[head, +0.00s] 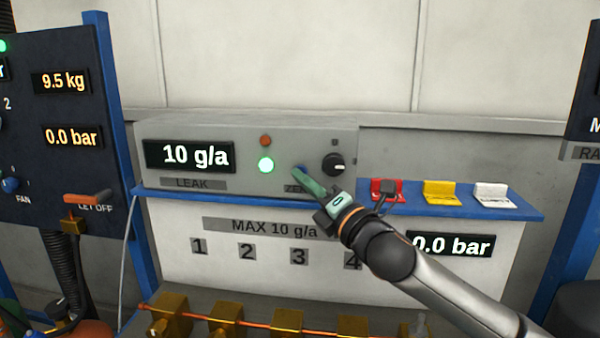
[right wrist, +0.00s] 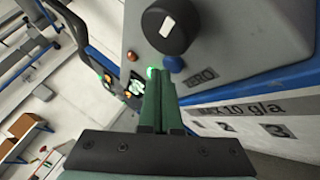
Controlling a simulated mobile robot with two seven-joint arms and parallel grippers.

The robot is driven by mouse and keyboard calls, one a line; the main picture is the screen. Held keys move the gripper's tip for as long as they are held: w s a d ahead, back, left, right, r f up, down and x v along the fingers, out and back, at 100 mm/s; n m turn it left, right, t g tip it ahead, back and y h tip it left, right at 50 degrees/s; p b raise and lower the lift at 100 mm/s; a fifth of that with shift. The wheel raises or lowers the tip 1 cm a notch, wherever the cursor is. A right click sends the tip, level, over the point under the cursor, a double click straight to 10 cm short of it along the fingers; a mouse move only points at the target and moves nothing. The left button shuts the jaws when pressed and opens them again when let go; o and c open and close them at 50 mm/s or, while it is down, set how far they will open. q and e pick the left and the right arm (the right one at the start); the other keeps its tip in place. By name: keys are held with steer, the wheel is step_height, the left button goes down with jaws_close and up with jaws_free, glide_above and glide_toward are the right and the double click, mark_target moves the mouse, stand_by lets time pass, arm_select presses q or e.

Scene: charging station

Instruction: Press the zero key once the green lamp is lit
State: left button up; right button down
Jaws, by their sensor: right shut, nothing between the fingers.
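The grey leak tester (head: 245,125) stands on the blue shelf, and its display (head: 189,156) reads 10 g/a. The green lamp (head: 266,165) on its front is lit. The blue zero key (head: 299,169) is right of the lamp, partly covered by my fingers in the head view. It also shows in the right wrist view (right wrist: 174,64), just past the fingertips. My right gripper (head: 302,180) is shut and empty, its tips close in front of the key. I cannot tell whether they touch it. My left gripper is not in view.
A black knob (head: 333,164) sits right of the key, and a dull orange lamp (head: 265,140) above the green one. Red (head: 387,189), yellow (head: 441,192) and white (head: 494,194) clips lie on the shelf (head: 525,210). Brass valves (head: 170,315) line the bottom.

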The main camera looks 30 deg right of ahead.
steer(key=shift+w+d, duration=0.3)
stand_by(0.6)
stand_by(0.4)
steer(key=shift+s+a, duration=0.5)
steer(key=shift+s, duration=0.15)
steer(key=shift+a, duration=0.1)
steer(key=s+a, duration=0.1)
steer(key=s, duration=0.1)
steer(key=s+a, duration=0.2)
steer(key=shift+p, duration=0.3)
steer(key=shift+f, duration=0.1)
stand_by(0.6)
